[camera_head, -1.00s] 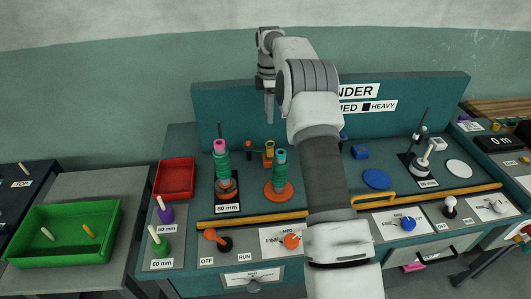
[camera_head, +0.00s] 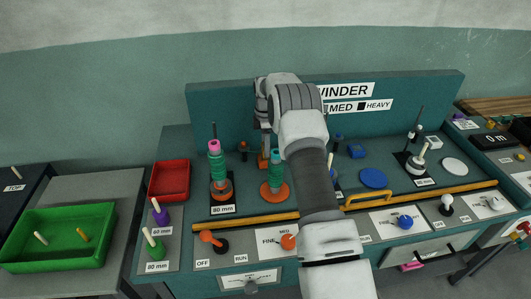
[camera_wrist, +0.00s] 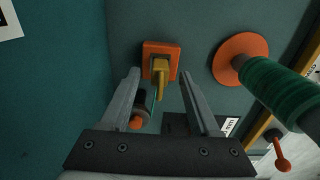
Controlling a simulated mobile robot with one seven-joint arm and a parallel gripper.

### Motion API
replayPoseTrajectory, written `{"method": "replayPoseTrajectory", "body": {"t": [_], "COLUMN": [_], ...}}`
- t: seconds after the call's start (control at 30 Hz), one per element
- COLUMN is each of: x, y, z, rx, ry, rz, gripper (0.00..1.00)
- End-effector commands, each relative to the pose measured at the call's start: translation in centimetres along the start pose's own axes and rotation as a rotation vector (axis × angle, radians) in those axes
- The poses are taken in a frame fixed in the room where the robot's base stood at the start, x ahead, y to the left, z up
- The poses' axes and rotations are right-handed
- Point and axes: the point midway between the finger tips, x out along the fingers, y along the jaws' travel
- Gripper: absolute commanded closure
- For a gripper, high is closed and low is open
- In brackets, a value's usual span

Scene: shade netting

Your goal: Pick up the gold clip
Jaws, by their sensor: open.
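The gold clip (camera_wrist: 159,70) stands on a square orange base (camera_wrist: 152,48) on the teal bench in the wrist view. My gripper (camera_wrist: 160,76) is open, with one finger on each side of the clip's line and the clip's near end between the fingertips. I cannot tell whether either finger touches it. In the head view my gripper (camera_head: 265,142) points down over the orange base (camera_head: 263,162), and the clip is mostly hidden there.
A green spool (camera_wrist: 275,85) on an orange disc (camera_wrist: 238,58) stands close to the right finger. A dark post with an orange end (camera_wrist: 138,122) shows beside the left finger. A red tray (camera_head: 170,180) and yellow rail (camera_head: 250,223) are also on the bench.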

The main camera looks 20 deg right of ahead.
Motion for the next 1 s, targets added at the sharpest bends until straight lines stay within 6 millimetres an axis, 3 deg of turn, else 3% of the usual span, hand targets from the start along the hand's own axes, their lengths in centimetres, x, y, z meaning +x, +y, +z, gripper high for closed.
{"method": "replayPoseTrajectory", "body": {"t": [0.13,0.37,0.7,1.0], "x": [2.1,2.3,2.3,2.3], "y": [0.0,0.0,0.0,0.0], "z": [0.0,0.0,0.0,0.0], "rx": [-0.001,-0.001,-0.001,-0.001], "ry": [0.000,0.000,0.000,0.000], "rz": [-0.001,0.000,0.000,0.001], "gripper": [0.38,0.38,0.97,1.00]}}
